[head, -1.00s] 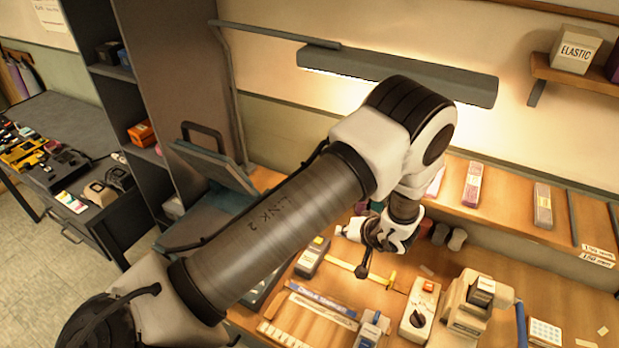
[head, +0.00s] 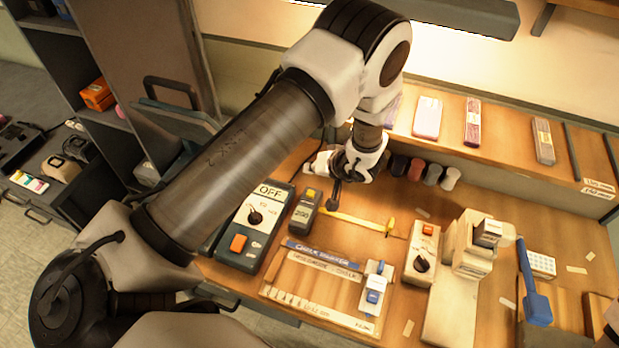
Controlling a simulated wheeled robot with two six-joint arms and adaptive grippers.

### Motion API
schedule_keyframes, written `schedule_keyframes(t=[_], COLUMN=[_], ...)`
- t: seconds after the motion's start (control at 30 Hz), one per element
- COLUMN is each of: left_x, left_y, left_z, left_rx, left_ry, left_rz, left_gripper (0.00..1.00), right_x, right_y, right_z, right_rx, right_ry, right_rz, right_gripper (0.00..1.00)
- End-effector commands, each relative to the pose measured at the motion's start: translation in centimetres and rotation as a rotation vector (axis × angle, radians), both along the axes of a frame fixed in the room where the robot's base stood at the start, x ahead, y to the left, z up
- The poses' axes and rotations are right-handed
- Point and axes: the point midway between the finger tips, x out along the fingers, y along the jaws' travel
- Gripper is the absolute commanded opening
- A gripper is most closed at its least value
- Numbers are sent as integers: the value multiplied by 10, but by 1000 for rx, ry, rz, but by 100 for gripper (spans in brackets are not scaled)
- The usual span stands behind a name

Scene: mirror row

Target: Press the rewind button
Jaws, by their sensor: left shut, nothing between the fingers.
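No button that I can read as rewind shows. Candidates are an orange button (head: 238,243) on a dark green box with a dial marked OFF, an orange button (head: 427,229) on a cream box with a black knob, and a yellow top (head: 311,193) on a small dark grey device. My left gripper (head: 334,196) is shut and empty, pointing down over the bench just right of the small grey device. Whether it touches anything I cannot tell. My left arm crosses the view and hides part of the bench's left side. My right gripper is not in view.
A wooden tray (head: 315,281) with a blue-topped tool (head: 375,290) lies at the front. A cream machine (head: 472,245) stands right, beside a blue-handled tool (head: 534,300). Several spools (head: 433,174) stand below the shelf (head: 500,143). A yellow strip (head: 352,221) lies mid-bench.

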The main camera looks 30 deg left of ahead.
Motion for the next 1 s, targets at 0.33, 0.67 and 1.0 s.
schedule_keyframes(t=[0.33,0.67,1.0], left_x=[0,0,0], left_y=[0,0,0], left_z=[-52,-70,-69], left_rx=[0,0,1], left_ry=[-1,-1,-1], left_rz=[-1,0,-1], left_gripper=[0,0,0], right_x=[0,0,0], right_y=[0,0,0], right_z=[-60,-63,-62], right_rx=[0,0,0], right_ry=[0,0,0], right_rz=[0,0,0], right_gripper=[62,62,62])
